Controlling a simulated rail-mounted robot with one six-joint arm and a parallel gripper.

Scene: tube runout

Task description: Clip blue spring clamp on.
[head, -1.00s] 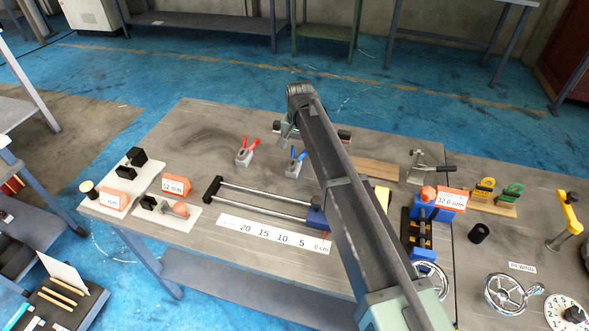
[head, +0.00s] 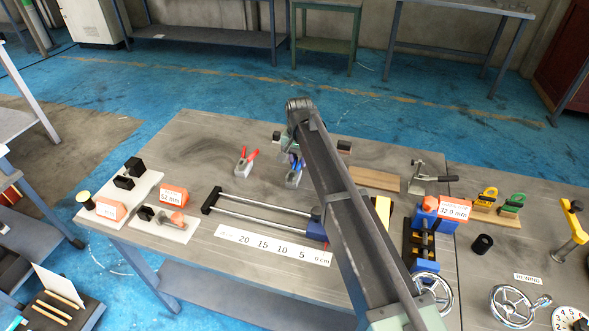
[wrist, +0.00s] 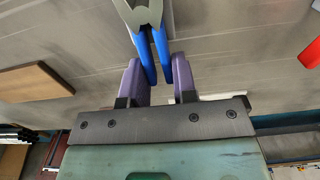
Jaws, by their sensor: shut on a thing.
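My gripper is shut on the handles. In the head view my arm partly hides the gripper and the clamp. The two-rod bar (head: 262,204) lies in front of them, with a black end at left and a blue end at right, behind a centimetre scale (head: 272,246).
A red-handled clamp (head: 246,162) stands just left of the blue one; a red part shows at the wrist view's right edge (wrist: 311,55). A wooden board (head: 376,179) lies to the right. White plates with black blocks and orange labels lie at left (head: 165,225).

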